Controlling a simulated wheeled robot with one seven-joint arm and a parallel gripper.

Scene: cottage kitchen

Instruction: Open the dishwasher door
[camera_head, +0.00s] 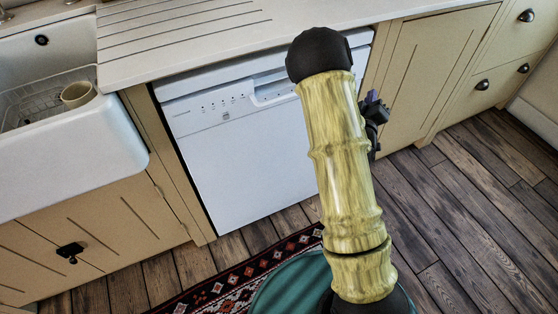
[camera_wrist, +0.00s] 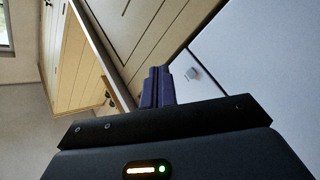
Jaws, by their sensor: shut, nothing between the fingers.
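The white dishwasher (camera_head: 245,165) is built in under the counter, and its door looks shut and upright. Its control panel with a recessed grip (camera_head: 275,91) runs along the top; my arm covers the right part of the front. My gripper (camera_head: 373,98) is mostly hidden behind my arm, near the dishwasher's right edge. In the wrist view my gripper's dark purple fingers (camera_wrist: 157,82) are together and empty. The white dishwasher front (camera_wrist: 255,50) fills the right of that view, beside the fingers; I cannot tell if they touch it.
A white sink (camera_head: 70,150) with a wire rack and a cup (camera_head: 78,94) is at the left. Cream cabinets (camera_head: 425,70) stand to the right. The counter (camera_head: 190,40) is above. A patterned rug (camera_head: 235,283) lies in front; the wooden floor (camera_head: 460,220) at the right is clear.

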